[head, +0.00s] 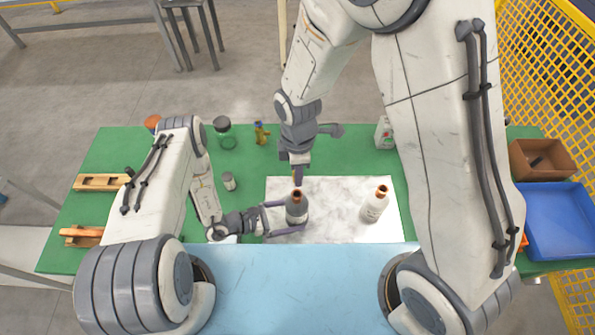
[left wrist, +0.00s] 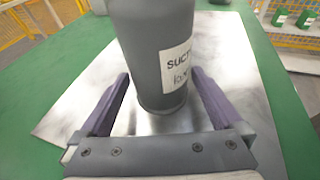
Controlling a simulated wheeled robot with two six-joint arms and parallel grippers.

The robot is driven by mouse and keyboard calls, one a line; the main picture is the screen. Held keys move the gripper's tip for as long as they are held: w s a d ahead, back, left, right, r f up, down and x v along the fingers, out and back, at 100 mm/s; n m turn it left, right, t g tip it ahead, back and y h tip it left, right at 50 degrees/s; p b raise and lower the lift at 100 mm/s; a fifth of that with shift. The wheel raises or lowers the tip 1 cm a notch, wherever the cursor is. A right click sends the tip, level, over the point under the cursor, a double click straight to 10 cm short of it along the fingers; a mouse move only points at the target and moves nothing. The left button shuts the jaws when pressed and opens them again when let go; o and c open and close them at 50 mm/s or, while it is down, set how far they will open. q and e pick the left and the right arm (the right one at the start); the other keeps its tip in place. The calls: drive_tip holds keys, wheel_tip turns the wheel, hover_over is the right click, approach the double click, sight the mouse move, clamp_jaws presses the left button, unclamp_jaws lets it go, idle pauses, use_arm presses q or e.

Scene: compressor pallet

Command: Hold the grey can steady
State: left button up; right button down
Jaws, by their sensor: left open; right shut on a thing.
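The grey can (head: 297,213) is a dark grey cylinder with a copper-coloured top. It stands upright on the pale metal plate (head: 340,190). In the left wrist view the can (left wrist: 150,50) shows a white label starting "SUCT". My left gripper (head: 295,216) is open, with a purple finger on each side of the can. In the left wrist view a gap shows between the can and each finger. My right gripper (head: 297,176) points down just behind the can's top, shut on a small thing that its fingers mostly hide.
A small grey jar (head: 229,181), a glass jar (head: 224,133) and a brass fitting (head: 261,133) stand on the green mat. A blue tray (head: 560,215) is at the right.

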use_arm(q)
drive_tip(key=shift+w+d+f, duration=0.1)
drive_tip(key=shift+w+d, duration=0.05)
drive_tip(key=shift+d, duration=0.2)
drive_tip(key=c, duration=0.8)
drive_tip(key=shift+o, duration=0.2)
idle(0.3)
